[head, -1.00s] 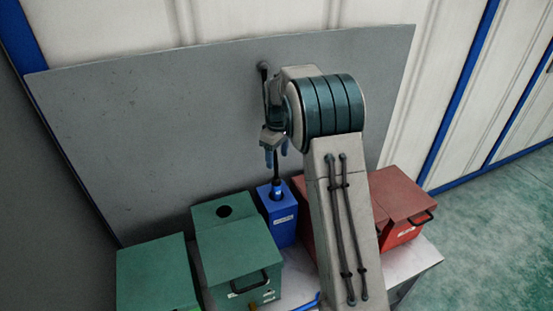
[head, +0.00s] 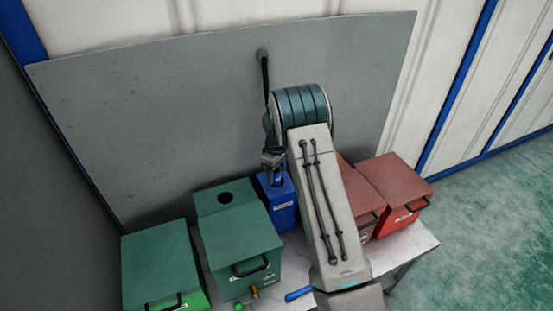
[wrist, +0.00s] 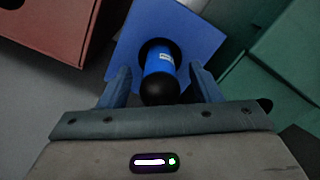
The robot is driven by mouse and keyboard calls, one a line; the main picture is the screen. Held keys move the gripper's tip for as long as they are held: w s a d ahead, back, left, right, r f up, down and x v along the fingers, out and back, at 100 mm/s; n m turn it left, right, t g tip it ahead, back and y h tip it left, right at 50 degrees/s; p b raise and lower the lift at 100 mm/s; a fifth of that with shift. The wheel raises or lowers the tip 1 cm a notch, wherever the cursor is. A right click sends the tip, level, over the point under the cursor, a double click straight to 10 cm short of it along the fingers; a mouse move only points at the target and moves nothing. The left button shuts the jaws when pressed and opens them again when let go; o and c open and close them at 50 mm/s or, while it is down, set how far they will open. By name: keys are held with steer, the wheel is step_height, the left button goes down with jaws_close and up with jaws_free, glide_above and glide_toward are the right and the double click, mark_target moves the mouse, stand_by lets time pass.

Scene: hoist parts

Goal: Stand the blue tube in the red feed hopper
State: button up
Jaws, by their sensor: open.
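The blue tube (wrist: 161,60), with a pale label and a black end, stands in the round hole of a blue box (wrist: 125,45). In the head view the blue box (head: 285,216) stands left of my arm. My gripper (wrist: 160,84) is open, with one finger on each side of the tube's black end. In the head view my gripper (head: 275,178) is low over the blue box, and the tube is hard to make out there. A red box with a hole in its top (wrist: 55,28), likely the red feed hopper, shows at the wrist view's upper left. My arm partly hides the red box (head: 366,203).
Green boxes (head: 240,235) stand left of the blue box, one with a hole in its top. Another red box (head: 395,182) stands at the right. A blue-handled item (head: 298,294) lies on the light table. A grey panel (head: 160,120) rises behind.

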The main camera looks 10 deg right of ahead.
steer(key=shift+f, duration=0.9)
jaws_close()
steer(key=shift+r+p, duration=3.05)
steer(key=shift+r, duration=4)
